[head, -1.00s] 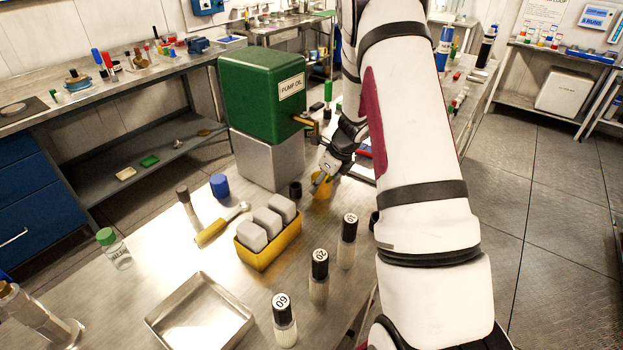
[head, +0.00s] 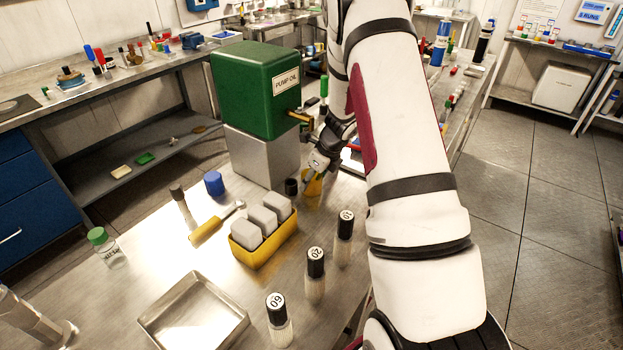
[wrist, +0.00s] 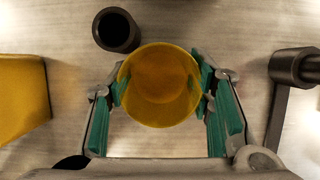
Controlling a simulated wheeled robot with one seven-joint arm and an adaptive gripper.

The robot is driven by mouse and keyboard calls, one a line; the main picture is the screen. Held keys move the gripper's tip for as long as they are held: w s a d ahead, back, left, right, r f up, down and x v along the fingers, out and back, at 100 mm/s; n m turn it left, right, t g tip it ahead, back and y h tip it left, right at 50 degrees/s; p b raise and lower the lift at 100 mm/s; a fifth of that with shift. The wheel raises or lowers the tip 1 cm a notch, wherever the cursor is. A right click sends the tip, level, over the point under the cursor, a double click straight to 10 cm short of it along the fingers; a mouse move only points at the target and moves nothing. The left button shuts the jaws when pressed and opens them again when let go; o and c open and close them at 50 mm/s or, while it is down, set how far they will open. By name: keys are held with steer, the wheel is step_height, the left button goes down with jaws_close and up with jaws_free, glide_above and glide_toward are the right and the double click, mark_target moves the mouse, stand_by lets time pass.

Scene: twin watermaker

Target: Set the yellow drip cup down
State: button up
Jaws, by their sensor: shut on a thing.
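The yellow drip cup (head: 313,184) is between the fingers of my gripper (head: 316,176), low over the bench and right of the metal block. In the wrist view the cup (wrist: 160,85) is seen from above, a round translucent yellow shape that looks empty. The green-padded fingers of my gripper (wrist: 160,92) are shut on it from both sides. I cannot tell whether its base touches the bench. My wrist partly hides the cup in the head view.
A black cap (head: 291,187) stands close left of the cup; in the wrist view it (wrist: 117,30) nearly touches the rim. The green pump oil tank (head: 255,90) sits on a metal block (head: 262,158). A yellow bin (head: 264,258) and numbered bottles (head: 314,275) stand nearer.

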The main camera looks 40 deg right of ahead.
steer(key=o, duration=1.2)
steer(key=shift+f, duration=0.1)
steer(key=shift+c, duration=0.2)
steer(key=shift+r, duration=0.4)
steer(key=s+d, duration=0.1)
steer(key=s, duration=0.2)
steer(key=s+d+b, duration=0.1)
steer(key=s+d, duration=0.1)
steer(key=s, duration=0.2)
steer(key=s+d+b, duration=0.1)
steer(key=s, duration=0.3)
steer(key=shift+s+d+r, duration=0.15)
steer(key=shift+r, duration=0.15)
steer(key=s+a+r+n+y, duration=0.1)
steer(key=a+r+n, duration=1.3)
steer(key=a+r, duration=0.35)
steer(key=s+a+r+n+h, duration=0.1)
steer(key=s+a+r+n, duration=0.3)
steer(key=s+n, duration=0.4)
steer(key=s+a+r+n+h, duration=0.1)
steer(key=s+a+r+n, duration=0.3)
steer(key=s+n, duration=0.5)
steer(key=shift+s+a+r+n+t+h, duration=0.2)
steer(key=shift+r+n+t+h, duration=0.25)
steer(key=shift+r, duration=0.45)
